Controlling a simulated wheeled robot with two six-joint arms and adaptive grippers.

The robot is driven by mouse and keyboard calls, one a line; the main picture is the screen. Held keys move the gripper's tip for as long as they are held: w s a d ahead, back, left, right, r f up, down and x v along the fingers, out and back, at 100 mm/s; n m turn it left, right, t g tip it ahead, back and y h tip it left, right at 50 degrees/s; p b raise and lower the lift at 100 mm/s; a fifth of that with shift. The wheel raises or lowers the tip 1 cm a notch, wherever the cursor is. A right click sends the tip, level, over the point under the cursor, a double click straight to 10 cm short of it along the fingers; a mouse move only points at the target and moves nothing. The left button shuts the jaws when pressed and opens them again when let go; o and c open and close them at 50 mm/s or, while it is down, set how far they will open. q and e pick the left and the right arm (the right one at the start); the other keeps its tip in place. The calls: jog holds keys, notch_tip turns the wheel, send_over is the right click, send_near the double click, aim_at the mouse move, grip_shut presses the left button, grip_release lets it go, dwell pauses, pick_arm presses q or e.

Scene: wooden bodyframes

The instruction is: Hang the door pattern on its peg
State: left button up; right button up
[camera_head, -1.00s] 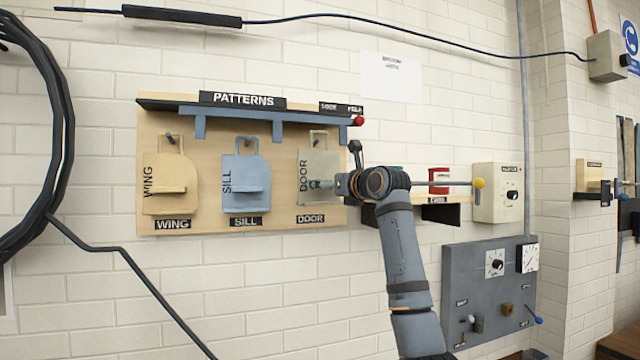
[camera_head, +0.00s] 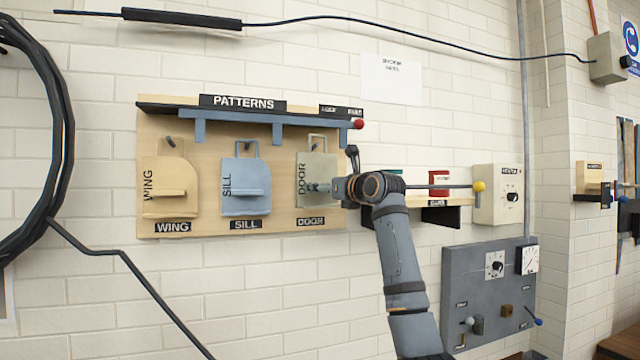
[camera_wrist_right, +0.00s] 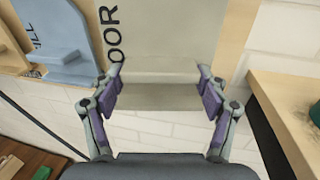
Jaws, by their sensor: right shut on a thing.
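The grey-beige door pattern (camera_head: 327,168), lettered DOOR, stands upright over the right-hand place of the board, above the DOOR label (camera_head: 310,221). Its top loop frames the dark peg (camera_head: 314,147) in the head view; I cannot tell whether the loop is around the peg or in front of it. My right gripper (camera_head: 320,187) is shut on the pattern's projecting handle. In the right wrist view, the purple-padded fingers (camera_wrist_right: 162,92) press the handle's two ends, with the pattern's face (camera_wrist_right: 175,30) beyond. My left gripper is not in view.
The wing pattern (camera_head: 170,178) and blue sill pattern (camera_head: 240,178) hang to the left on the wooden board (camera_head: 280,215). A blue-grey rail (camera_head: 230,113) runs above the patterns. A shelf (camera_head: 455,201) with a red item (camera_head: 439,178) is right of the board, near my forearm.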

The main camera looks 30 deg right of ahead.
aim_at(321, 156)
jog(key=shift+w+d+r+p, duration=0.1)
jog(key=shift+w+d+p, duration=0.1)
jog(key=shift+w+p, duration=0.55)
jog(key=shift+w+d+p, duration=0.15)
jog(key=shift+w+p, duration=0.45)
jog(key=shift+w, duration=0.15)
jog(key=shift+w+f+b, duration=0.1)
jog(key=shift+f+b, duration=0.65)
jog(key=shift+f, duration=0.05)
dwell(1.4)
dwell(0.4)
jog(key=o, duration=1.3)
jog(key=shift+o, duration=0.2)
notch_tip(321, 156, up, 10)
jog(key=shift+f, duration=0.15)
